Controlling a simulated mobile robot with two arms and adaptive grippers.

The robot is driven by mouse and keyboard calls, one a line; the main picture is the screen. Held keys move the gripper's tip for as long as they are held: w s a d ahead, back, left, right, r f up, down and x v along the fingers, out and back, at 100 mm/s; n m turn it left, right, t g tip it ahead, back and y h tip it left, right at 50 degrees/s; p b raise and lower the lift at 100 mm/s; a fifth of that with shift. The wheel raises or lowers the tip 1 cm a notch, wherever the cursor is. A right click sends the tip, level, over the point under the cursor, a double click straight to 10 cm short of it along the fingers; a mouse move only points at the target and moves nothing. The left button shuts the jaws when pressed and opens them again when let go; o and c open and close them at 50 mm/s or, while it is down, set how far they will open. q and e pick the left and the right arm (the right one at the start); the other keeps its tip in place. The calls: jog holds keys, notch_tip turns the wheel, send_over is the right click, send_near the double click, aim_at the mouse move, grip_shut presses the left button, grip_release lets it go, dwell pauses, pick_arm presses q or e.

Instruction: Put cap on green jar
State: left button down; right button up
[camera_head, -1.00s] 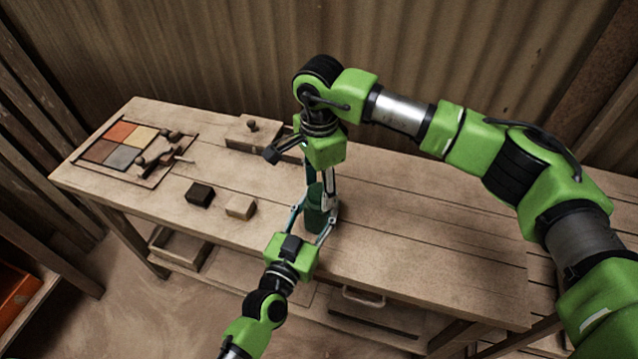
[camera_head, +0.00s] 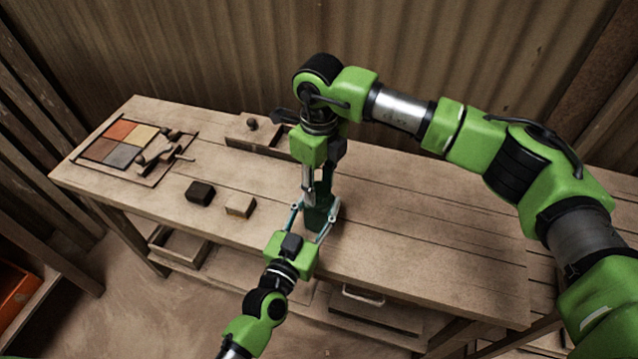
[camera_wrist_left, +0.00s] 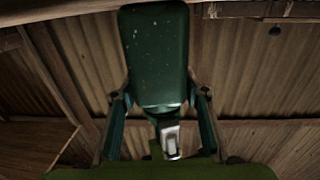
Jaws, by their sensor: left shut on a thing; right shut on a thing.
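The green jar (camera_head: 318,220) stands upright near the front edge of the workbench. My left gripper (camera_head: 314,215) reaches in from the front and is shut around the jar. The jar (camera_wrist_left: 155,55) fills the upper middle of the left wrist view, between the two fingers. My right gripper (camera_head: 317,193) points straight down, directly over the jar, with its fingertips at the jar's top. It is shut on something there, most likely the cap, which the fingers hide. I cannot tell how the cap sits on the jar.
On the workbench (camera_head: 420,235), a dark block (camera_head: 200,193) and a tan block (camera_head: 240,206) lie left of the jar. A tray of coloured tiles (camera_head: 117,143) is at the far left. A wooden box (camera_head: 245,130) stands behind. The bench to the right is clear.

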jog(key=shift+m, duration=0.9)
jog(key=o, duration=1.3)
notch_tip(320, 180, up, 12)
jog(key=shift+r, duration=0.1)
pick_arm(q)
jog(key=c, duration=1.1)
grip_release()
